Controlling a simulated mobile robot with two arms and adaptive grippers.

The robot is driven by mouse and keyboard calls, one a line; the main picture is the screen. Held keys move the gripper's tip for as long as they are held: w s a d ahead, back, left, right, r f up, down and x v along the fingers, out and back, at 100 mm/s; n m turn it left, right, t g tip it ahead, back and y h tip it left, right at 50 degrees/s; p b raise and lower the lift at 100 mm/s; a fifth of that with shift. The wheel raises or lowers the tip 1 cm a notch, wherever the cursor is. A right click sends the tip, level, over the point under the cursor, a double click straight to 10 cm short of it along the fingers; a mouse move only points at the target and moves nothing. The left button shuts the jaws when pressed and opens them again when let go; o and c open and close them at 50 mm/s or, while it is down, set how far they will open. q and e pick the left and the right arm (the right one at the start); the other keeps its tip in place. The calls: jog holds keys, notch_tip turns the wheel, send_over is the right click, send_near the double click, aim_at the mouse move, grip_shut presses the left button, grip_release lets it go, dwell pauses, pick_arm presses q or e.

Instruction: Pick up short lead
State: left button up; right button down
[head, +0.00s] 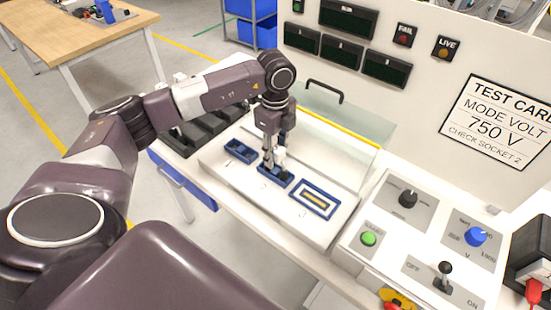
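My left gripper (276,162) points down over the middle blue socket (275,177) on the white panel. A small pale piece shows at its fingertips, but it is too small to tell if this is a held thing or part of the gripper. Whether the fingers are open or shut does not show. I cannot make out the short lead for certain. My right gripper is not in view.
Another blue socket (240,151) and a blue-framed socket (317,199) flank the middle one. A clear guard with a yellow edge (340,135) stands behind them. A control panel (408,240) with knobs is at the right. A wooden table (70,35) stands far left.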

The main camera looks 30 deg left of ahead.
pick_arm(q)
grip_shut()
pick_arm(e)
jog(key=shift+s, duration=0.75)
pick_arm(q)
jog(key=shift+r, duration=0.15)
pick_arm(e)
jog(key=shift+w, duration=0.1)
